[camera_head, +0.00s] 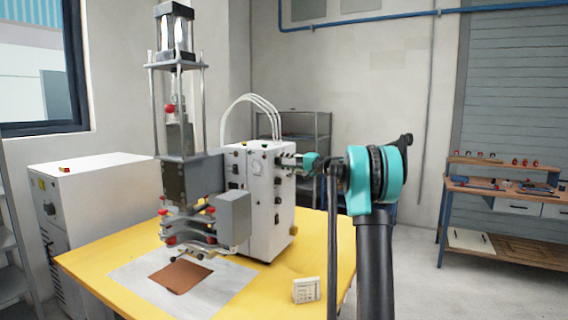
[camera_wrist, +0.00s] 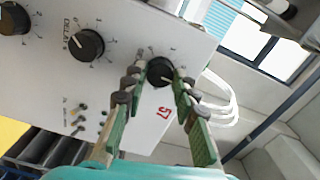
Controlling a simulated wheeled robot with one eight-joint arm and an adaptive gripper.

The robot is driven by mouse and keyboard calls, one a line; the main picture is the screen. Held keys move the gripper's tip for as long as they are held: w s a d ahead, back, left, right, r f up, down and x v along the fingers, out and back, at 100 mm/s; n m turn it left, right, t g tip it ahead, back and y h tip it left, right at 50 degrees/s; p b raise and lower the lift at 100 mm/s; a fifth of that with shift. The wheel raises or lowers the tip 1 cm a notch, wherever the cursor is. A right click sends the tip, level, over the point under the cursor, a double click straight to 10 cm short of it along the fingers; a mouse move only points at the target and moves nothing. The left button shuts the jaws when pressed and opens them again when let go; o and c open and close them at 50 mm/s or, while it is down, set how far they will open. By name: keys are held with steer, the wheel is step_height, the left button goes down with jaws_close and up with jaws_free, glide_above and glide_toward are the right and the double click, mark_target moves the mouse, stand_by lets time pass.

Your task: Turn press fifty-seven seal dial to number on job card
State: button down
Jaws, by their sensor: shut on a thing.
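The seal dial is a black knob (camera_wrist: 160,71) on the white control box, with a red "57" beside it in the wrist view. My gripper (camera_wrist: 158,80) has its green-padded fingers on either side of this knob, shut on it. In the head view my gripper (camera_head: 287,160) reaches the upper right of the white control box (camera_head: 262,225), and the knob is hidden there. The knob's white mark shows, but the small scale numbers around it are too blurred to read. A small white card (camera_head: 306,290) stands on the yellow table; its writing is unreadable.
Two more black dials, a middle one (camera_wrist: 87,45) and an outer one (camera_wrist: 14,18), sit on the same panel beside small switches. The press (camera_head: 190,180) stands left of the box on the yellow table (camera_head: 100,262). White hoses (camera_wrist: 218,100) run close to my fingers.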

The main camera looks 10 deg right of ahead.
steer(key=m, duration=0.4)
steer(key=shift+m, duration=0.4)
steer(key=m, duration=0.3)
steer(key=shift+m, duration=0.3)
steer(key=m, duration=0.3)
steer(key=shift+m, duration=2.1)
steer(key=shift+f, duration=0.1)
steer(key=c, duration=1.2)
jaws_free()
steer(key=v, duration=1.2)
